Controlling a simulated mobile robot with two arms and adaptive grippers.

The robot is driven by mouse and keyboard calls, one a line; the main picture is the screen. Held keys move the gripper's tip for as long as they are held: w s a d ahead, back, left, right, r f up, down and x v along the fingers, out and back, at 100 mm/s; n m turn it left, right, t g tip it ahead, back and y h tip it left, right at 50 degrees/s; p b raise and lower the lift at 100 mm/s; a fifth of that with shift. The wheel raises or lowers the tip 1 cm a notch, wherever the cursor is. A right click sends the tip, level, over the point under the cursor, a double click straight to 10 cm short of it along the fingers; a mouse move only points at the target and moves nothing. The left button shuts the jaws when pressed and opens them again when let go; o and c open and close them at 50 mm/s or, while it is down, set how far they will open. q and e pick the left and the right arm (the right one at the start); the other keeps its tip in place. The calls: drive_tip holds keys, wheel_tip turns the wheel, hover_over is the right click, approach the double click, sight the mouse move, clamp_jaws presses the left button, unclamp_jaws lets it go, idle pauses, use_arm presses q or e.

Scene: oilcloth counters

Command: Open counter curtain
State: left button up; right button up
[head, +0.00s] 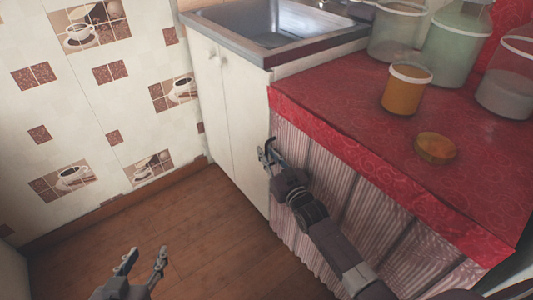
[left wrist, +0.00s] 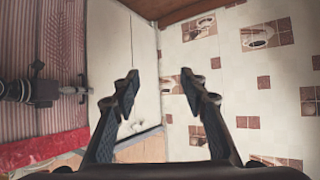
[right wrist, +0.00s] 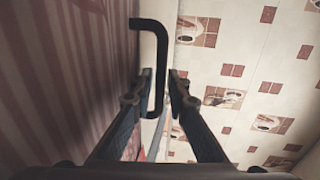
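The counter curtain (head: 345,195) is striped pink and white and hangs below the red counter edge. It covers the front of the counter. In the right wrist view a dark bent handle (right wrist: 150,24) stands beside the curtain (right wrist: 50,85) and runs down between my right fingers. My right gripper (head: 267,155) is at the curtain's left end, fingers apart on either side of the handle; a firm grip does not show. My left gripper (head: 145,256) is open and empty above the floor. The left wrist view also shows the curtain (left wrist: 55,50) and my left fingers (left wrist: 159,80).
A white cabinet (head: 228,115) with a metal sink (head: 275,30) adjoins the curtain's left end. On the red counter (head: 345,95) stand an orange jar (head: 406,92), a round orange lid (head: 435,148) and several larger containers. The wooden floor (head: 190,225) is clear.

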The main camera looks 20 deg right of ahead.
clamp_jaws()
use_arm(q)
drive_tip(key=shift+f, duration=0.1)
use_arm(e)
drive_tip(key=shift+s, duration=0.1)
